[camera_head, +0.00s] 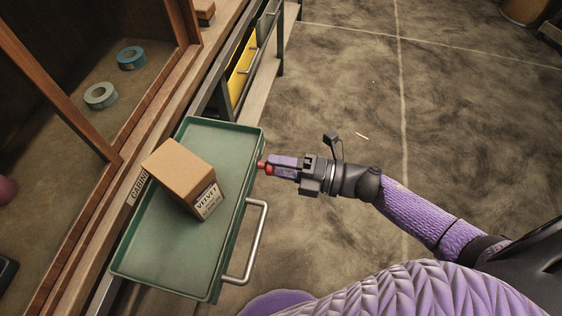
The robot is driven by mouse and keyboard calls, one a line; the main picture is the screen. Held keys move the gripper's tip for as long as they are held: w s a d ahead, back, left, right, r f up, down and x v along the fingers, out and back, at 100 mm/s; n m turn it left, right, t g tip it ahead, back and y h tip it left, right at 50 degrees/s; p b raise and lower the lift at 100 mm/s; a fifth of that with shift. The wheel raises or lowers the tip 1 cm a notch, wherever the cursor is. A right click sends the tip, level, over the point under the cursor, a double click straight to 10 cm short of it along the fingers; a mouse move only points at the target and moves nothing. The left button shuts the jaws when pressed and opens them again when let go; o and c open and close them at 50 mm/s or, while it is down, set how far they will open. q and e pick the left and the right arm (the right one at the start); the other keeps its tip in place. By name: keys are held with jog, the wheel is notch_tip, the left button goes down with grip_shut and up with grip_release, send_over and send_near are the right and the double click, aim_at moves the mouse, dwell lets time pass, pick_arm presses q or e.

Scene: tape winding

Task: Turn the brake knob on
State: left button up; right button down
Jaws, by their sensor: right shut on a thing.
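A small red knob (261,165), the only knob-like thing in sight, shows at the fingertips of my right gripper (270,168). The gripper is shut on it, just off the right side of the green drawer. The fingers hide part of the knob, so I cannot tell how far it is turned or what it is fixed to. My right arm reaches in from the lower right. My left gripper is not in view.
The green drawer (160,245) stands pulled out, with a metal handle (257,240) and a labelled cardboard box (185,172) inside. Tape rolls (101,95) lie behind the wooden frame at left. A yellow drawer (242,70) is farther back. The floor at right is mostly clear.

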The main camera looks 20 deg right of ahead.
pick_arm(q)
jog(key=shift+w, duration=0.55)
pick_arm(e)
jog(key=shift+m, duration=0.3)
jog(key=shift+c, duration=1.2)
grip_release()
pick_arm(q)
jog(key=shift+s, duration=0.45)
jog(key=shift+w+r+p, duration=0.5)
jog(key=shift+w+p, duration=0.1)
pick_arm(e)
jog(key=v, duration=1)
